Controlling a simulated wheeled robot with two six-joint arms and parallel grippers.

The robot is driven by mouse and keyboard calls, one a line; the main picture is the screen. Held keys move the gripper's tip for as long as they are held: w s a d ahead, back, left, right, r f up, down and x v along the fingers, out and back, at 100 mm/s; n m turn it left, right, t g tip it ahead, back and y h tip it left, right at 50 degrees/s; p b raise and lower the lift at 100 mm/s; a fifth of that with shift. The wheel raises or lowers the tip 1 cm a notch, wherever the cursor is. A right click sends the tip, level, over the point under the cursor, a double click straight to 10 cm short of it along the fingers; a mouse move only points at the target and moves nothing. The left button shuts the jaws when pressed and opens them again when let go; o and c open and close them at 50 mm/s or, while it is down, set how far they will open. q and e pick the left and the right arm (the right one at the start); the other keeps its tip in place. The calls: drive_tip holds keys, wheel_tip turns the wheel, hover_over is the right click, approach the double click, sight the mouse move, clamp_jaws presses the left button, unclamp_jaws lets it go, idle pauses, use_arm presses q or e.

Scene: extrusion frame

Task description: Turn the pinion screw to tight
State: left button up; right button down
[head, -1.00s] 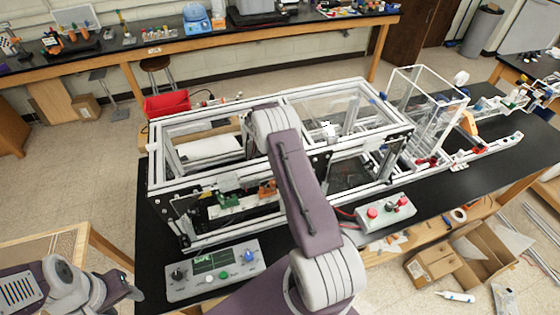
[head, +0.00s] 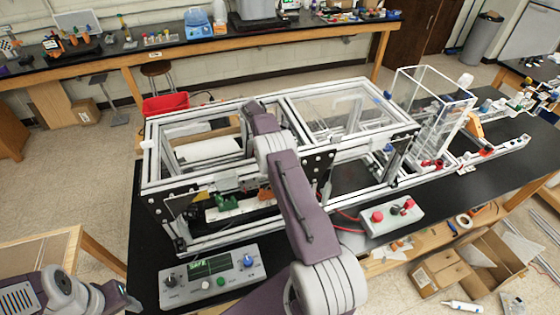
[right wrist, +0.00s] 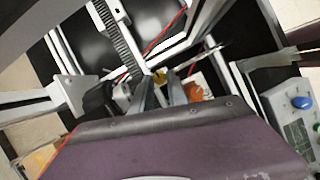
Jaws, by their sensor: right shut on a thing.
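In the right wrist view, the two fingers of my right gripper (right wrist: 160,92) are close together. A small brass-yellow piece (right wrist: 160,75), which looks like the pinion screw, is at their tips, and the gripper is shut on it. Most of the piece is hidden by the fingers. A dark toothed rack (right wrist: 120,40) runs just above and left of it. In the head view my right arm reaches into the extrusion frame (head: 215,240), and its gripper is hidden. My left gripper (head: 128,301) is low at the left edge, away from the frame; its jaws are unclear.
A grey control box (head: 213,277) with knobs and a small screen stands in front of the frame. Another box with red buttons (head: 390,215) stands to its right. Frame bars and clear panels surround my right wrist. A red bin (head: 165,104) is behind.

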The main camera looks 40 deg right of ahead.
use_arm(q)
drive_tip(key=shift+f, duration=0.1)
use_arm(e)
drive_tip(key=shift+s+f, duration=0.15)
drive_tip(key=c, duration=1.3)
unclamp_jaws()
use_arm(q)
drive_tip(key=shift+d, duration=0.15)
use_arm(e)
drive_tip(key=shift+d, duration=0.15)
use_arm(q)
wheel_tip(320, 180, up, 6)
drive_tip(key=w+p, duration=0.1)
drive_tip(key=p, duration=0.5)
drive_tip(key=shift+w+d+r, duration=0.15)
drive_tip(key=shift+w+r, duration=0.05)
drive_tip(key=shift+w, duration=0.2)
use_arm(e)
drive_tip(key=v, duration=0.9)
use_arm(q)
drive_tip(key=shift+s, duration=0.1)
